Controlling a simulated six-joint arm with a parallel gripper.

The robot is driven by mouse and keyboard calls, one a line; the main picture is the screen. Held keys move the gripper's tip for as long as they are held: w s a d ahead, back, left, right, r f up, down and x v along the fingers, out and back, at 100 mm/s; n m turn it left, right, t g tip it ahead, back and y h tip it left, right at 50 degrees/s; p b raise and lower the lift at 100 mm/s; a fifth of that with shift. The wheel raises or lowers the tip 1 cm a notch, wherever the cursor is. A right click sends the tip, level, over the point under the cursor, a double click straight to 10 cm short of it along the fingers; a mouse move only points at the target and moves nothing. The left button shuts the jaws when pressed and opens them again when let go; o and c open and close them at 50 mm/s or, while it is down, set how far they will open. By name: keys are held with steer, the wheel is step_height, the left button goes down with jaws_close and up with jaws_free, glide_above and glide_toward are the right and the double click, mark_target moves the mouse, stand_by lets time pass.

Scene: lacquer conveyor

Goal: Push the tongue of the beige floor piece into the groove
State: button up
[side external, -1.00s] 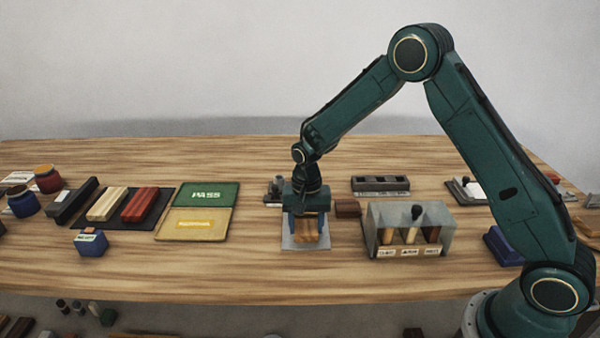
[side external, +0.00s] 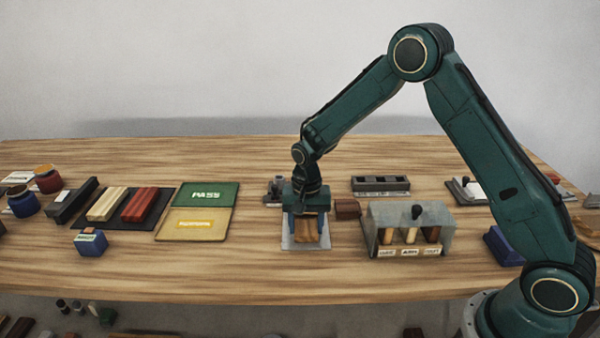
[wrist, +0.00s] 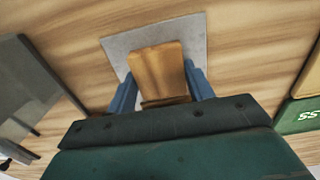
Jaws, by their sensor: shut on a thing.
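A tan wooden block (side external: 309,228) is between the fingers of my gripper (side external: 306,230), low over a pale grey plate (side external: 305,248). In the wrist view the tan block (wrist: 160,70) has a blue finger on each side, and my gripper (wrist: 162,92) is shut on it. A dark line shows at the block's near edge. I cannot tell whether this is the beige floor piece, nor see a tongue or groove. A beige bar (side external: 107,204) lies beside a red bar (side external: 140,205) on a dark mat (side external: 122,222).
A green PASS tray (side external: 204,194) and a yellow tray (side external: 193,225) lie to the left. The table's front strip is mostly clear.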

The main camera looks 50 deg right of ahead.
mark_target(306, 221)
steer(key=shift+w+d, duration=0.8)
stand_by(0.6)
steer(key=o, duration=1.1)
steer(key=shift+c, duration=0.2)
step_height(306, 221, up, 14)
stand_by(0.4)
